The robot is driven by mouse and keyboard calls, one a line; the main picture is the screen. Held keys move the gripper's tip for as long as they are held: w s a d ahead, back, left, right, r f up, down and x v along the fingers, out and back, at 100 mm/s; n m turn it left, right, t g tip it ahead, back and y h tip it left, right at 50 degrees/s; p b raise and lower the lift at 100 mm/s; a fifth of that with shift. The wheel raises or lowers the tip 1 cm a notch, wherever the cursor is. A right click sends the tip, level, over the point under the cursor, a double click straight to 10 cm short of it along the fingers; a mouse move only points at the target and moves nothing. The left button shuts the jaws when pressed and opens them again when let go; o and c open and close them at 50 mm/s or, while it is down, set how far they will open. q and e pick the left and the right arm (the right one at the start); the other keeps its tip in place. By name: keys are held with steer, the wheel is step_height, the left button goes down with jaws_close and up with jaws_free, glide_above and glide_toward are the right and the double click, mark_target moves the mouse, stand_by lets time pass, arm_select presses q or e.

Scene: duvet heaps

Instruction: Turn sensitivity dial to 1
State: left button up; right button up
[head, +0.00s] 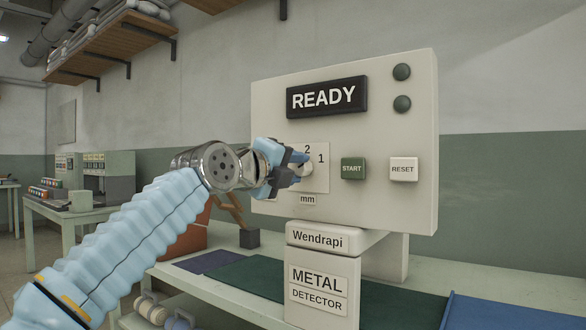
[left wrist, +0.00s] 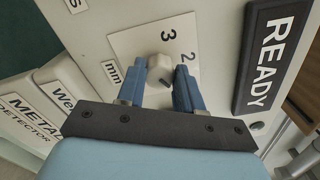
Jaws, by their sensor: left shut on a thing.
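The metal detector's sensitivity dial (head: 307,170) is a small pale knob on a white plate marked 2 above and 1 at the right in the head view. In the left wrist view the knob (left wrist: 159,67) sits between my blue fingers, with 3 and 2 printed near it. A dark mark shows on its lower right edge; the exact setting is unclear. My left gripper (head: 297,168) is shut on the dial, and its fingers (left wrist: 158,82) hide part of the plate, including the 1 in the wrist view. My right gripper is not in view.
The detector stands on a pale bench (head: 390,268) with dark mats. A wooden shelf hangs at upper left.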

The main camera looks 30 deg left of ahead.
arm_select(q)
steer(key=shift+f+m, duration=0.15)
steer(key=shift+m, duration=0.15)
steer(key=o, duration=1)
steer(key=shift+o, duration=0.2)
steer(key=s+a+b, duration=0.1)
steer(key=s, duration=1.2)
steer(key=shift+s+b, duration=0.4)
